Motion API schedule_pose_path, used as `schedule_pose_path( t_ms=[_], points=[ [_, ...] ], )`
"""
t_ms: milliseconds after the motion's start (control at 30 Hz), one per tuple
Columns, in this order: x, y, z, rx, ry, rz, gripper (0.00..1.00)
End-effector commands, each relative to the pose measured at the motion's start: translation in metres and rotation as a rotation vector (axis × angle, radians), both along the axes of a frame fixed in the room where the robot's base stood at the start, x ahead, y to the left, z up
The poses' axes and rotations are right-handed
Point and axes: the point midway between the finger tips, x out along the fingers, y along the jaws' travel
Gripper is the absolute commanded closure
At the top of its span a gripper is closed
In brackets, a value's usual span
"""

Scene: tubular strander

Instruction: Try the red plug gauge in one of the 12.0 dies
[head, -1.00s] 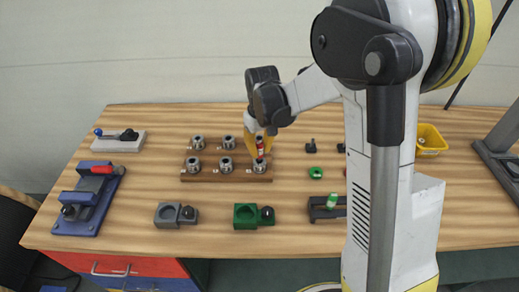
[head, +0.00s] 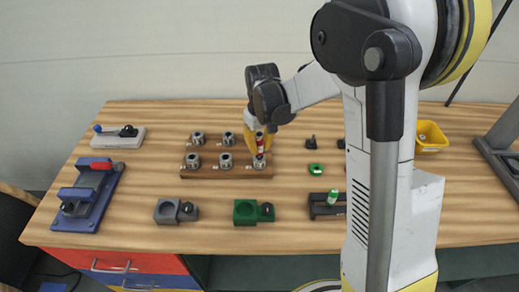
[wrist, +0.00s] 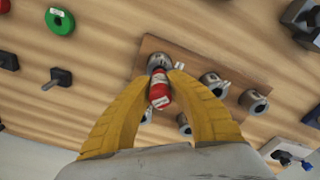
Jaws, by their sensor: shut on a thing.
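The red plug gauge (wrist: 159,93) is held between the yellow fingers of my gripper (wrist: 159,82) in the wrist view. In the head view the gauge (head: 260,142) stands roughly upright over the front-right die (head: 259,161) of the wooden rack (head: 213,175). In the wrist view that die (wrist: 158,63) lies right beyond the gauge's end. I cannot tell whether the gauge's end is inside the bore or only at its mouth. Other grey dies, such as the front-middle one (head: 226,161) and front-left one (head: 195,161), sit in the rack. Their size labels are too small to read.
A green ring (head: 315,169) and small black parts lie right of the rack. A grey fixture (head: 167,211), a green fixture (head: 246,212) and a black holder (head: 325,208) stand along the front. A blue vise-like tool (head: 88,195) is at left, a yellow bin (head: 431,138) at right.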

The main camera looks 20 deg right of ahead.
Motion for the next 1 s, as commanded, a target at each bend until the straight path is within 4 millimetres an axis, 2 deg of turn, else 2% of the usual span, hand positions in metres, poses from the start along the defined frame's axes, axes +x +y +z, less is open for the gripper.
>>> schedule_pose_path(
  t_ms=[500, 1000],
  points=[
    [-0.0002, 0.0, 0.0092, 0.0, 0.0, 0.0, 1.0],
    [0.0001, 0.0, 0.0091, 0.0, 0.0, 0.0, 1.0]
  ],
)
